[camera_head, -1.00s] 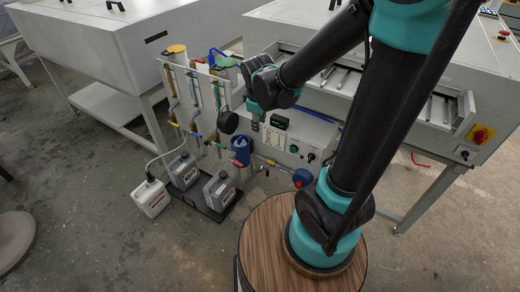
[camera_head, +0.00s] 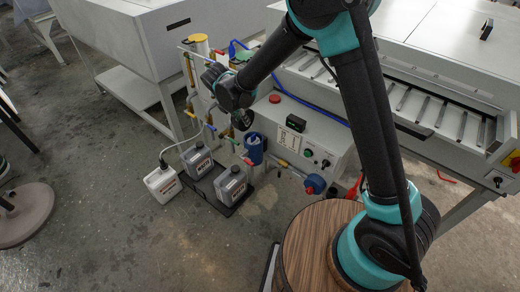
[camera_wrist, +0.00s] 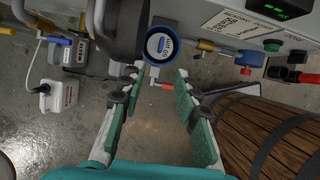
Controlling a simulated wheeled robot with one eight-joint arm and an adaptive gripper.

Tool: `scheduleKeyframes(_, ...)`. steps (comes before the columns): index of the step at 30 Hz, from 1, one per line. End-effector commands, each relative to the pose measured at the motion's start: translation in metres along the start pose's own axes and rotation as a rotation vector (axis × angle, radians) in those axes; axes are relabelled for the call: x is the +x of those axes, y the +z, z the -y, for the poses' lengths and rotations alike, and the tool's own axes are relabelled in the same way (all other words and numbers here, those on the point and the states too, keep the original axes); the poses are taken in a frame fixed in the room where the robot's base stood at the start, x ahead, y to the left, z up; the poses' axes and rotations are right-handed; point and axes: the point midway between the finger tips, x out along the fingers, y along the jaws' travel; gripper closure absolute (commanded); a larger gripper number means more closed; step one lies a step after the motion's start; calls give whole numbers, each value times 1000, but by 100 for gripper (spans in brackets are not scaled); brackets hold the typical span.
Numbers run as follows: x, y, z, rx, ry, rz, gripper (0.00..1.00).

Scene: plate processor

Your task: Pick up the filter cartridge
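The likely filter cartridge is an upright blue cylinder (camera_head: 254,150) at the front of the plumbing panel in the head view. In the wrist view its round blue-rimmed end with a white and blue label (camera_wrist: 162,46) faces me. My gripper (camera_wrist: 159,72) is open and empty. Its two green-padded fingers point toward the cartridge, which appears just beyond the fingertips, roughly centred between them. I see no contact, and the exact gap cannot be told. In the head view the fingers cannot be made out clearly beneath my wrist.
A control box (camera_head: 300,142) and blue-ended part (camera_head: 315,184) are on the right.

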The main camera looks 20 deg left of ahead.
Motion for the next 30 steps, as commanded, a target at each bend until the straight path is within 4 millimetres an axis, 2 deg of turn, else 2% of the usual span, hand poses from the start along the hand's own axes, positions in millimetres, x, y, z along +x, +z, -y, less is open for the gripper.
scheduleKeyframes(9, 63, 2, 0, 6, 0, 0, 68)
scheduleKeyframes(15, 97, 2, 1, 5, -1, 0, 68)
scheduleKeyframes(26, 120, 3, 2, 6, 0, -1, 68)
scheduleKeyframes(30, 138, 5, 3, 6, 0, 0, 68)
